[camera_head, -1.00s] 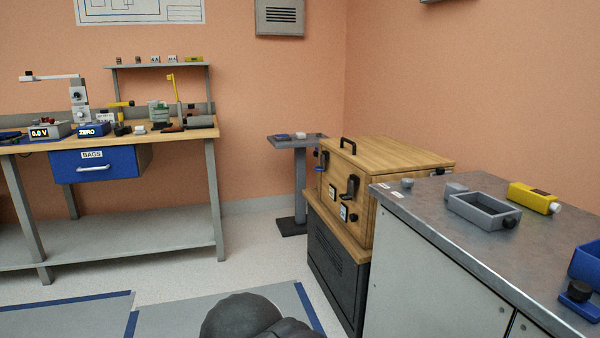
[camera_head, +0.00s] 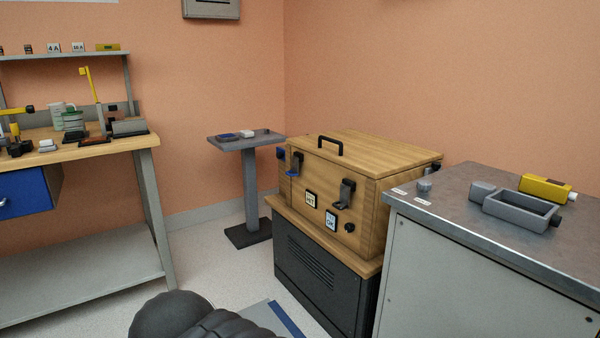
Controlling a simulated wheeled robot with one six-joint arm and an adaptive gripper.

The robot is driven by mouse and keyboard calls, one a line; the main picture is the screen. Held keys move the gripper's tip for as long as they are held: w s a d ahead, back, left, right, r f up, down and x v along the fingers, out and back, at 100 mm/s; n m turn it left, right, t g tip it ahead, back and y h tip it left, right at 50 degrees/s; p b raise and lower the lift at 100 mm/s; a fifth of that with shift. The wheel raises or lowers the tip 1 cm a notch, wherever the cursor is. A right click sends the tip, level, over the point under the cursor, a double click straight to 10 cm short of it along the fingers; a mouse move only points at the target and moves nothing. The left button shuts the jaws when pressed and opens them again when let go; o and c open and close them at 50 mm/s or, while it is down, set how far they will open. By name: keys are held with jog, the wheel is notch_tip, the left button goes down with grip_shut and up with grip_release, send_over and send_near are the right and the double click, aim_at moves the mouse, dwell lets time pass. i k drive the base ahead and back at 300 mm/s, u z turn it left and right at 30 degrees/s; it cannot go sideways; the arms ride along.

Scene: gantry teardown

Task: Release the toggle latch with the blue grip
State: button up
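A wooden case (camera_head: 385,158) with a black top handle stands on a dark cabinet. On its front, near the left corner, is a toggle latch with a blue grip (camera_head: 292,174); it is small, and I cannot tell its exact position. A second, dark toggle latch (camera_head: 346,194) sits further right on the same front. My gripper is not in view; only a dark rounded part of my own arm shows at the bottom.
The dark vented cabinet (camera_head: 316,272) carries the case. A grey metal counter (camera_head: 445,202) stands close on the right, with a grey tray and a yellow device on it. A small pedestal table (camera_head: 246,140) stands behind left.

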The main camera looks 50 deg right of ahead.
aim_at(295, 171)
jog(key=z, duration=0.9)
jog(key=i, duration=0.85)
jog(key=z, duration=0.95)
